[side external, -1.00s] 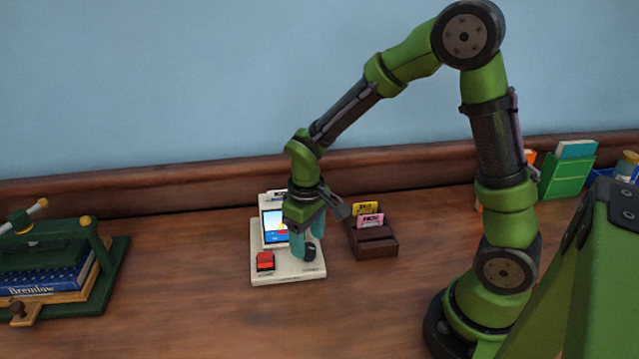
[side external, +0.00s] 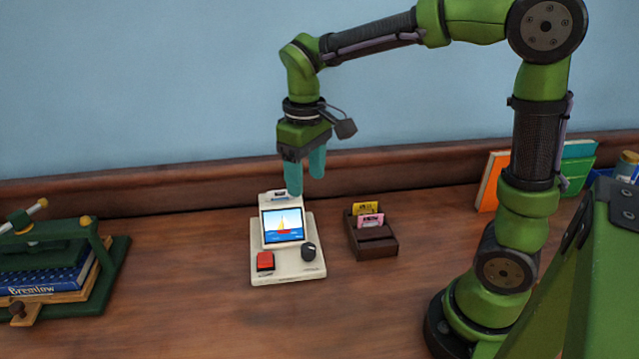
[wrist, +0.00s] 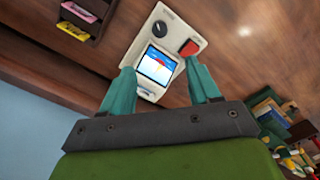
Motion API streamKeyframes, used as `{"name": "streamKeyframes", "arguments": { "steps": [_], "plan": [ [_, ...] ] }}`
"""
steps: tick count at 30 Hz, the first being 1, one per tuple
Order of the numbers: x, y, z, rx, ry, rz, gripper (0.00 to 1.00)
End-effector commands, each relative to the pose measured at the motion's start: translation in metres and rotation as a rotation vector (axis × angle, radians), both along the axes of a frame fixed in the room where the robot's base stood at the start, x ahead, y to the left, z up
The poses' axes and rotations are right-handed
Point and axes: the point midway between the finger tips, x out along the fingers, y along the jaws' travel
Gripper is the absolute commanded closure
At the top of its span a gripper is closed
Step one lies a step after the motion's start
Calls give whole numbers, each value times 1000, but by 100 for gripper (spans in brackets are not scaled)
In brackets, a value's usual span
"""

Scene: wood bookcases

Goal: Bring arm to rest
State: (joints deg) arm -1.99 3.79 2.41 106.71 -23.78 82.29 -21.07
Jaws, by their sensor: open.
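My gripper (side external: 306,176) is open and empty, with teal fingers pointing down. It is in the air above the back part of a cream-coloured device (side external: 289,273) on the wooden surface. The device has a lit screen (side external: 284,226) with a sailboat picture, a red switch (side external: 265,261) and a dark knob (side external: 309,252). In the wrist view, my fingers (wrist: 160,93) are spread apart, with the device (wrist: 193,27) showing between and beyond them. Nothing is between the fingertips.
A dark wooden holder (side external: 378,247) with yellow and pink cards stands right of the device. A green press (side external: 104,258) with a blue book (side external: 45,281) is at the far left. An orange book (side external: 489,180) stands behind my arm. The wood between press and device is clear.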

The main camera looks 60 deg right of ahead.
Motion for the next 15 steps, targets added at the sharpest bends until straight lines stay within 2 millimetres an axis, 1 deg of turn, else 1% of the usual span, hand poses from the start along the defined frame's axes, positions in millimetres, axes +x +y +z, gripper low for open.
{"name": "streamKeyframes", "arguments": {
  "steps": [6,8,9,11,15],
  "plan": [
    [2,0,0,-1,-9,-11,39],
    [2,1,-6,7,-18,-31,39],
    [-2,2,-9,17,-30,-52,39],
    [-11,4,-8,39,-74,-89,39],
    [-38,6,2,106,-205,-189,39]
  ]
}}
